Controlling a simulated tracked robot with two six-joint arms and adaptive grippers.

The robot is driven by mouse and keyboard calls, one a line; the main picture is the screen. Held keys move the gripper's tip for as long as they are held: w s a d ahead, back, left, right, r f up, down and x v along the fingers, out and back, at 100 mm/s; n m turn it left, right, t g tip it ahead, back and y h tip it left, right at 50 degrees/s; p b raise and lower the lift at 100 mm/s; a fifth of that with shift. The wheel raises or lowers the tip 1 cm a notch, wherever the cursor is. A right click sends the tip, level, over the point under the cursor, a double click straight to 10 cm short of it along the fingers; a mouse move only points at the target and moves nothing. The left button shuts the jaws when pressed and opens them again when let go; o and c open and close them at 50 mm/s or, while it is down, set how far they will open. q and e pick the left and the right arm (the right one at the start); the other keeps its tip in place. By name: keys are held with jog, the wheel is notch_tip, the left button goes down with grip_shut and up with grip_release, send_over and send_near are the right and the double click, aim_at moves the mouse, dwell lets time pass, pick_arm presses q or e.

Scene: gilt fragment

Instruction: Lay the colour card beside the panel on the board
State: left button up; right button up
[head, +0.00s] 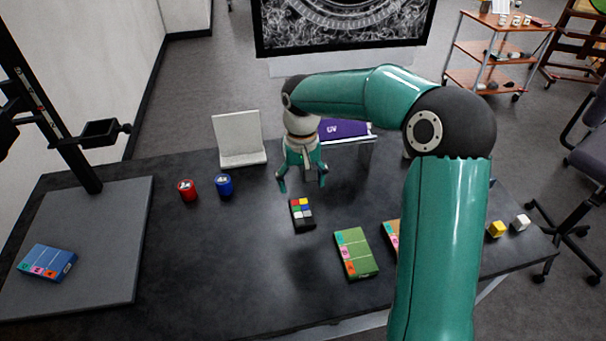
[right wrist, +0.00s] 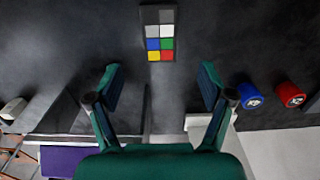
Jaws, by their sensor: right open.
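The colour card (head: 302,214), a small black card with coloured and grey squares, lies on the dark table near its middle. It also shows in the right wrist view (right wrist: 159,32), ahead of the fingertips. My right gripper (head: 303,186) is open and empty, just behind the card in the head view and apart from it. Its two fingers show in the right wrist view (right wrist: 160,82). The grey board (head: 85,240) lies at the left of the table, with a blue panel (head: 47,262) with coloured patches on its left part. My left gripper is not in view.
A red can (head: 187,190) and a blue can (head: 224,185) stand between board and card. A white stand (head: 240,148) is behind them. A green panel (head: 356,253) lies right of the card. A black copy-stand column (head: 50,110) rises behind the board. The board's right part is clear.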

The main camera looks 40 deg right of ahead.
jog(key=shift+o, duration=0.5)
notch_tip(320, 180, up, 7)
jog(key=s, duration=0.2)
jog(key=shift+a+p, duration=0.15)
jog(key=shift+p, duration=0.3)
send_over(304, 219)
jog(key=f, duration=1.1)
jog(key=shift+s+d+f, duration=0.1)
jog(key=shift+d+f, duration=0.2)
jog(key=shift+d, duration=0.1)
jog(key=shift+a+f+p, duration=0.2)
jog(key=shift+f+p, duration=0.2)
jog(key=shift+f, duration=1)
jog(key=shift+a+f+p, duration=0.2)
jog(key=shift+f+p, duration=0.2)
jog(key=shift+f, duration=0.95)
jog(key=c, duration=1.4)
jog(key=shift+o, duration=0.2)
jog(key=shift+r, duration=0.15)
